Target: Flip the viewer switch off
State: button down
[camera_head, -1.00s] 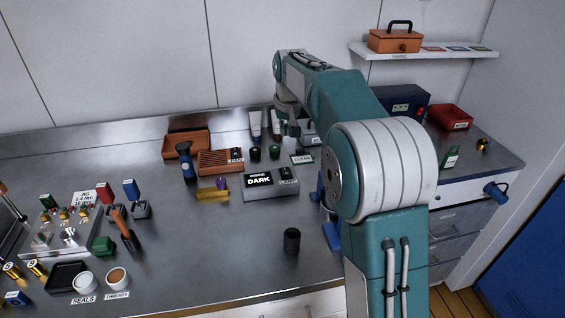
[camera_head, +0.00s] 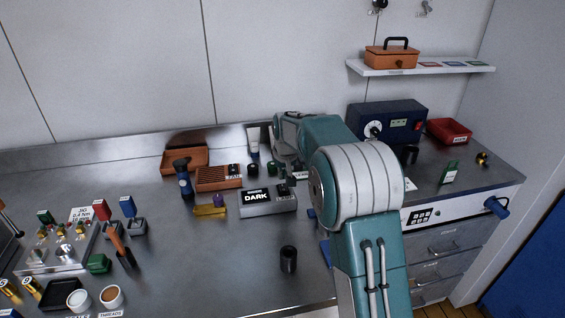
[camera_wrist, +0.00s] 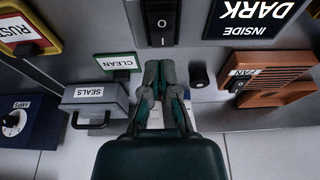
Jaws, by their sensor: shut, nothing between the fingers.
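The viewer is a grey box (camera_head: 265,209) on the bench with a black display (camera_head: 256,197) reading DARK. In the wrist view the display (camera_wrist: 255,15) reads INSIDE DARK, upside down. The black rocker switch (camera_wrist: 161,22) sits beside it on the grey box, with its marks showing; which side is pressed I cannot tell. My gripper (camera_wrist: 165,65) is shut and empty. Its fingertips are just beyond the switch's lower end in the wrist view; whether they touch the box I cannot tell. In the head view my arm largely hides the gripper.
An orange FAN box (camera_wrist: 273,83), a dark round cap (camera_wrist: 199,77), a green CLEAN sign (camera_wrist: 118,61) and a grey SEALS box (camera_wrist: 92,95) surround the gripper. A blue dial unit (camera_head: 388,119) stands right. The bench front holds a black cylinder (camera_head: 288,259).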

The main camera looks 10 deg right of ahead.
aim_at(283, 188)
jog(key=shift+f, duration=0.9)
jog(key=shift+a+f, duration=0.2)
jog(key=shift+a, duration=0.05)
jog(key=shift+f, duration=0.1)
jog(key=shift+d+f, duration=0.1)
jog(key=shift+f, duration=0.05)
